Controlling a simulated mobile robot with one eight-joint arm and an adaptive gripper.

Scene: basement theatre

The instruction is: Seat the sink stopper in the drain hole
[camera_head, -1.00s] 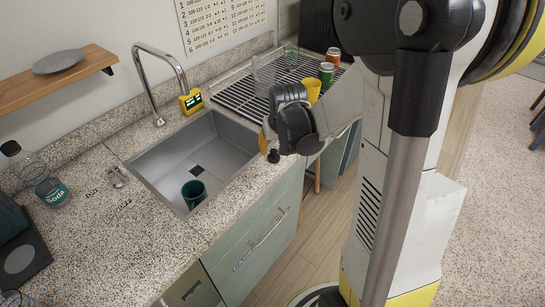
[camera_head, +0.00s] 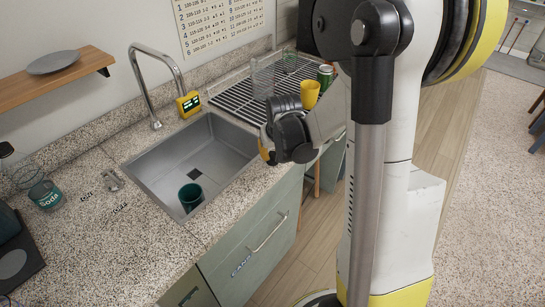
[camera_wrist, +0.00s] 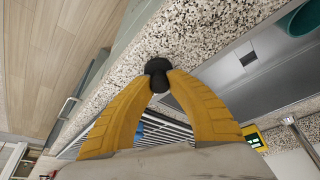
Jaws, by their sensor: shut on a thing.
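My gripper (camera_wrist: 158,84) has its yellow fingers closed on a small round black piece, which looks like the sink stopper (camera_wrist: 156,66). In the head view my gripper (camera_head: 268,158) hangs over the counter strip along the sink's right front edge, outside the basin. The stopper is mostly hidden by my wrist there. The grey sink (camera_head: 160,172) holds a dark square, apparently the drain hole (camera_head: 195,174), in its floor. The drain also shows in the wrist view (camera_wrist: 249,58), to the right of the fingertips, uncovered.
A teal cup (camera_head: 191,197) stands in the sink close to the drain. A chrome faucet (camera_head: 148,88) arches over the back edge, beside a yellow display device (camera_head: 189,104). A dish rack (camera_head: 235,98), yellow cup (camera_head: 310,94) and green can (camera_head: 325,76) lie beyond.

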